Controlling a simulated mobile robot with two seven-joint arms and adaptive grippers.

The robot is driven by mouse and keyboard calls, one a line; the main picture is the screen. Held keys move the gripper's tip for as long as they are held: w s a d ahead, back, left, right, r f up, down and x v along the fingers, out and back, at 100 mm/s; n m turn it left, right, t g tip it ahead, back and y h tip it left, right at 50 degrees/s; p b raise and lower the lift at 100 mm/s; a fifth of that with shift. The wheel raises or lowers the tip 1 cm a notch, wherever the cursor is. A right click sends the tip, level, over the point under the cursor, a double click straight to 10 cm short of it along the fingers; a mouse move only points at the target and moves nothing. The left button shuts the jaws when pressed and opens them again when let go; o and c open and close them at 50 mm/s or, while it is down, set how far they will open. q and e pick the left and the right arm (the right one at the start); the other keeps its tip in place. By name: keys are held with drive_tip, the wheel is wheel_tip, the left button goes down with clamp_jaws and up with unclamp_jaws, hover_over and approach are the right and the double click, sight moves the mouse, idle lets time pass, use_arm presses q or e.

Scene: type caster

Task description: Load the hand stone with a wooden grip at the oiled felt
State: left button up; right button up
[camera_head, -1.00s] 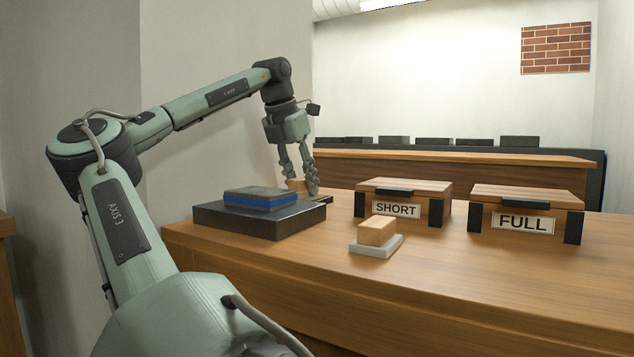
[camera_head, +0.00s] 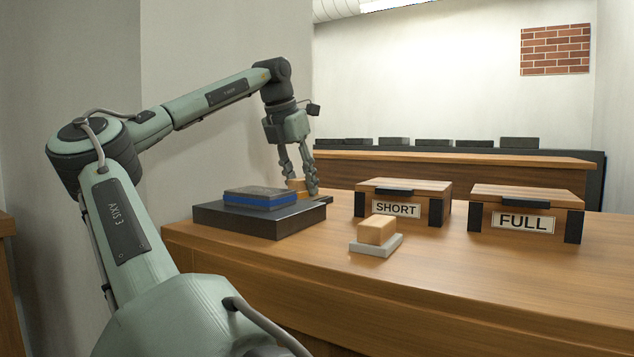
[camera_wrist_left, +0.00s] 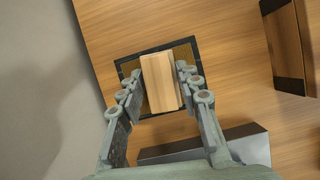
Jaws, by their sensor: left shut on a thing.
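My left gripper (camera_head: 300,190) is shut on a wooden block-shaped grip (camera_wrist_left: 160,82), its fingers on either side. This wooden grip also shows low between the fingers in the head view (camera_head: 296,184). It sits over a brown felt pad (camera_wrist_left: 185,52) in a thin black-rimmed tray (camera_wrist_left: 121,66), behind the dark block. Whatever is under the grip is hidden, and I cannot tell whether it touches the felt. A second wooden grip (camera_head: 377,230) on a pale grey slab (camera_head: 376,246) stands apart on the bench. My right gripper is not in view.
A blue-banded grey stone (camera_head: 258,197) lies on a dark block (camera_head: 245,219) in front of the left gripper. Wooden boxes labelled SHORT (camera_head: 404,190) and FULL (camera_head: 528,198) stand to the right.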

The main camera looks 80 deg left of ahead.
sight(302, 178)
use_arm(q)
drive_tip(key=shift+r+p, duration=2.65)
drive_tip(key=shift+r, duration=0.85)
drive_tip(key=shift+f, duration=0.1)
